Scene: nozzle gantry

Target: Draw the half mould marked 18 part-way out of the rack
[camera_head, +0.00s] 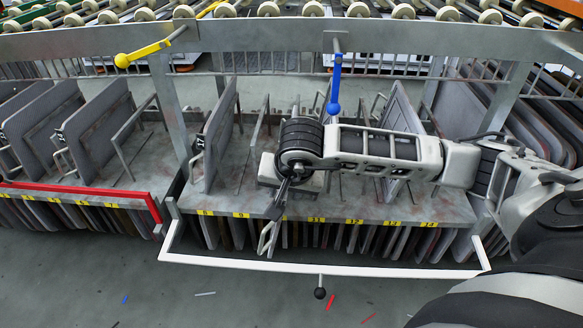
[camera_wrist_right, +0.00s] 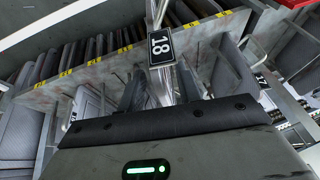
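The half mould marked 18 shows its black label (camera_wrist_right: 160,47) in the right wrist view, on a pale metal handle. In the head view a pale handle (camera_head: 267,238) juts past the front edge of the rack (camera_head: 345,205), further forward than its neighbours' handles. The body of this half mould is mostly hidden under my right arm. My right gripper (camera_head: 277,206) is at this handle. In the right wrist view its dark fingers (camera_wrist_right: 160,88) stand apart, one on each side of the handle. My left gripper is not in view.
A white bar (camera_head: 330,268) with a black knob runs along the rack's front, and a red bar (camera_head: 80,190) along the left bay. Other half moulds (camera_head: 217,140) stand on the deck. Yellow (camera_head: 150,52) and blue (camera_head: 335,85) levers hang from the beam. Open floor lies in front.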

